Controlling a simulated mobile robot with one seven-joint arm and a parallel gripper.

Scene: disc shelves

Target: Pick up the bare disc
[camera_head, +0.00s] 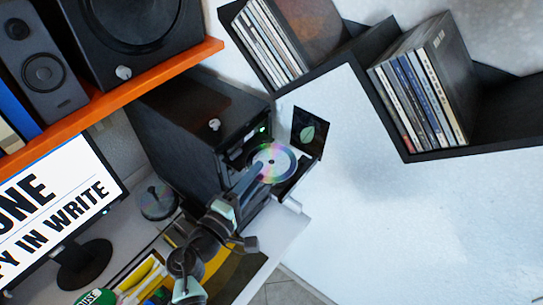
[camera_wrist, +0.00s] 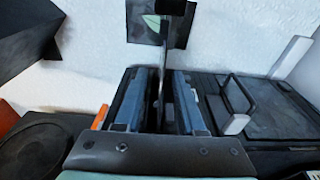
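A bare shiny disc (camera_head: 272,163) shows in the head view at the open front of a black computer tower (camera_head: 185,140). Its rainbow face is visible, and I cannot tell whether it rests on a tray. My gripper (camera_head: 252,178) reaches to the disc's lower-left edge. In the wrist view, my gripper's two bluish fingers (camera_wrist: 158,100) stand apart with a thin dark edge between them. That edge looks like the disc seen edge-on, with gaps beside it. Another disc (camera_head: 157,199) lies on the desk left of my arm.
A wall shelf (camera_head: 430,157) holds several cases (camera_head: 420,95) at upper right. An orange shelf (camera_head: 110,98) with speakers (camera_head: 45,72) is at upper left. A monitor (camera_head: 60,205) stands at lower left. A leaf card (camera_head: 308,132) is beside the disc. Bare wall lies to the right.

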